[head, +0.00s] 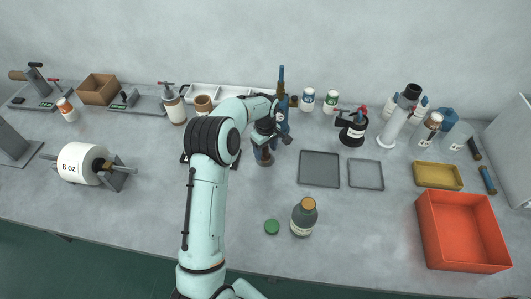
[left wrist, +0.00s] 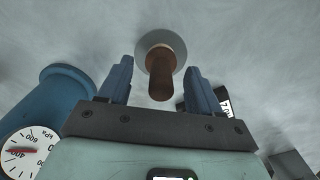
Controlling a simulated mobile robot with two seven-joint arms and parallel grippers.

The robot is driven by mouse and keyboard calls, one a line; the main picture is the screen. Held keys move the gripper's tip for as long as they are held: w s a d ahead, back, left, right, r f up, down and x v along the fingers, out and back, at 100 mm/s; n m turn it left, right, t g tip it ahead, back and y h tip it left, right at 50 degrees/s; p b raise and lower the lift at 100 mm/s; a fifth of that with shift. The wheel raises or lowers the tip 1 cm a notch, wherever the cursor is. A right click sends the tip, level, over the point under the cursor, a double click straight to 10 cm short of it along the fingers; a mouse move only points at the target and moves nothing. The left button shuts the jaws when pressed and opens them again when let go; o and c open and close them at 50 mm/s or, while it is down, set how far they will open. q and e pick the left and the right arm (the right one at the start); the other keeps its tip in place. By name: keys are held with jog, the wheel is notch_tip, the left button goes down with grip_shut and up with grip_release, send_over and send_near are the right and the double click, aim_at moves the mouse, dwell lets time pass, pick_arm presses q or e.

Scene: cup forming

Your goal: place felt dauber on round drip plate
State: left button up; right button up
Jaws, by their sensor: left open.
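A brown rod-like handle, which looks like the felt dauber (left wrist: 160,78), stands over a pale round disc, which looks like the round drip plate (left wrist: 174,45), in the left wrist view. I cannot tell whether the two touch. In the head view the brown piece (head: 265,160) shows just below my left gripper (head: 265,149). My left gripper is open. Its blue fingers (left wrist: 160,82) stand apart on either side of the handle in the left wrist view, with no clear contact. My right gripper is not in view.
A blue body with a pressure gauge (left wrist: 26,150) stands close to my left gripper. A dark grey tray (head: 319,168) lies to the right. A brown-capped bottle (head: 304,217) and a green lid (head: 272,227) are nearer the front. The front middle of the table is mostly clear.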

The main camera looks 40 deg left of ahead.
pick_arm(q)
notch_tip(320, 180, up, 10)
jog(key=shift+s+f, duration=0.1)
dwell(0.7)
